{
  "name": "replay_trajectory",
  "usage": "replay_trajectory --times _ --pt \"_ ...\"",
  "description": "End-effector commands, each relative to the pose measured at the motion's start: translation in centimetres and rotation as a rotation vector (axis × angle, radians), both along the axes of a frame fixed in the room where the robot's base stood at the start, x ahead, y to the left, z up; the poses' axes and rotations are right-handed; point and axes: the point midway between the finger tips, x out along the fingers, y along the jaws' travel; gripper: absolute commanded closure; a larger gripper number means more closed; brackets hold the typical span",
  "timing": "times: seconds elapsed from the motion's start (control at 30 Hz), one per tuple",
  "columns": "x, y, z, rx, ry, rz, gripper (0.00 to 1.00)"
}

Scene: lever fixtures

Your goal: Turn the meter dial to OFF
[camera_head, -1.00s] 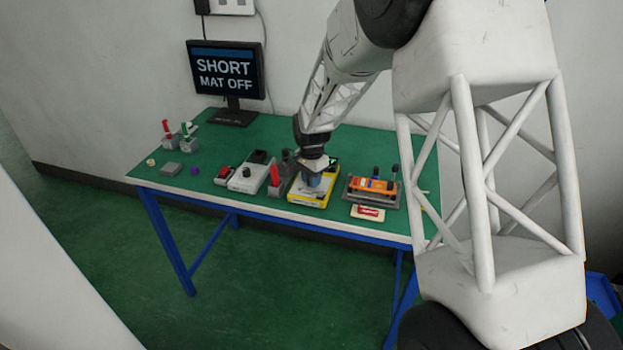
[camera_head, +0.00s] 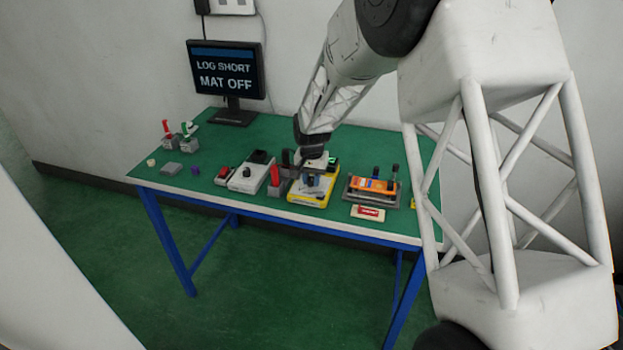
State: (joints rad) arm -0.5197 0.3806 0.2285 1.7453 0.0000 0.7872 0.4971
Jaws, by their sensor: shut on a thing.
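The meter is a yellow-framed box (camera_head: 323,199) with a grey face, lying near the front edge of the green table, right of centre. My gripper (camera_head: 313,184) points down over the middle of its face and is shut on the meter dial. The dial is mostly hidden by the fingers, so its pointer and the position it is turned to cannot be read. A small green spot (camera_head: 332,163) shows at the back of the meter.
Close on the left stand a red-handled lever (camera_head: 275,176) and a grey box with a black knob (camera_head: 244,180). Close on the right is an orange unit (camera_head: 374,186) on a dark base. A monitor (camera_head: 227,72) reads "LOG SHORT MAT OFF".

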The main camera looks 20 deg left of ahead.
Motion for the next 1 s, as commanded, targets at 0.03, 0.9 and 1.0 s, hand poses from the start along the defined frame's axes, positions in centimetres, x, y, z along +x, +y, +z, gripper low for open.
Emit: replay_trajectory --times 0.03,0.9,1.0 --pt "-0.02 0.00 0.06 0.000 0.000 0.034 0.98" --pt "-0.02 0.01 0.07 0.000 0.000 0.256 0.98" --pt "-0.02 0.01 0.06 0.000 0.000 0.255 0.60"
